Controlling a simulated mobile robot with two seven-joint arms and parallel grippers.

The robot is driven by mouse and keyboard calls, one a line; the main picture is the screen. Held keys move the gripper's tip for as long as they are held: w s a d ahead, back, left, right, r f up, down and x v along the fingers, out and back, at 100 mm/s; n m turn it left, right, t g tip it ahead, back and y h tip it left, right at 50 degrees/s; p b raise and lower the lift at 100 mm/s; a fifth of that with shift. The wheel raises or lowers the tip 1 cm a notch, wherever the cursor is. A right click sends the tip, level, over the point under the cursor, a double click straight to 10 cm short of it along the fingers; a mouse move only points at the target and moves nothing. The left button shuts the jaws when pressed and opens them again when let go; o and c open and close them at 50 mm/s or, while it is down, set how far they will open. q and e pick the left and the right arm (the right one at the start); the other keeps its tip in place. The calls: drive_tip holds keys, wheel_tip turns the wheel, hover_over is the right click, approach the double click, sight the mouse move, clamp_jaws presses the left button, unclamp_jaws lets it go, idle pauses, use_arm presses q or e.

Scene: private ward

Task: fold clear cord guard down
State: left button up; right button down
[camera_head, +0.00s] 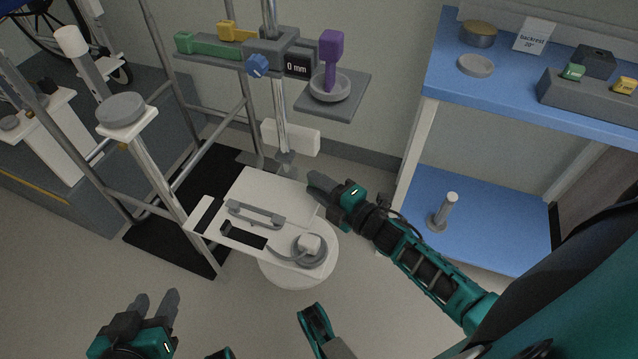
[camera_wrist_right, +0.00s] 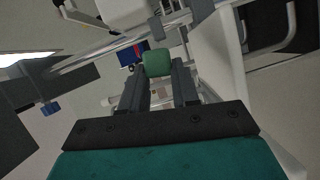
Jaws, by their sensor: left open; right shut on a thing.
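A white plate (camera_head: 228,236) on a round white base carries a grey bracket (camera_head: 255,214), a black slot (camera_head: 243,235) and a coiled grey cord (camera_head: 288,257) with a white block (camera_head: 309,243). I cannot pick out a clear guard with certainty. My right gripper (camera_head: 317,185) is at the plate's far right edge. In the right wrist view, its fingers (camera_wrist_right: 160,88) are shut on a green rounded piece (camera_wrist_right: 157,63); the fingers hide this piece in the head view. My left gripper (camera_head: 158,303) is open and empty at the lower left, apart from the plate.
A metal frame (camera_head: 152,172) stands left of the plate. Above hangs a pole carrying a "0 mm" block (camera_head: 297,66) and a grey tray (camera_head: 350,100) with a purple piece (camera_head: 331,48). A blue shelf unit (camera_head: 480,90) stands right. Floor near my left gripper is clear.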

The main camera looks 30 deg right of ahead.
drive_tip(key=shift+a, duration=0.1)
idle(0.3)
drive_tip(key=c, duration=1.1)
unclamp_jaws()
use_arm(q)
drive_tip(key=shift+s+a+f, duration=0.1)
use_arm(e)
drive_tip(key=shift+o, duration=1.3)
use_arm(q)
drive_tip(key=shift+a+r+y+p, duration=0.35)
drive_tip(key=shift+r+p, duration=0.3)
drive_tip(key=shift+p, duration=0.75)
use_arm(e)
drive_tip(key=f+v, duration=0.1)
drive_tip(key=v, duration=1.1)
drive_tip(key=shift+s+d+r, duration=0.25)
drive_tip(key=shift+s+r, duration=0.15)
drive_tip(key=shift+r, duration=0.05)
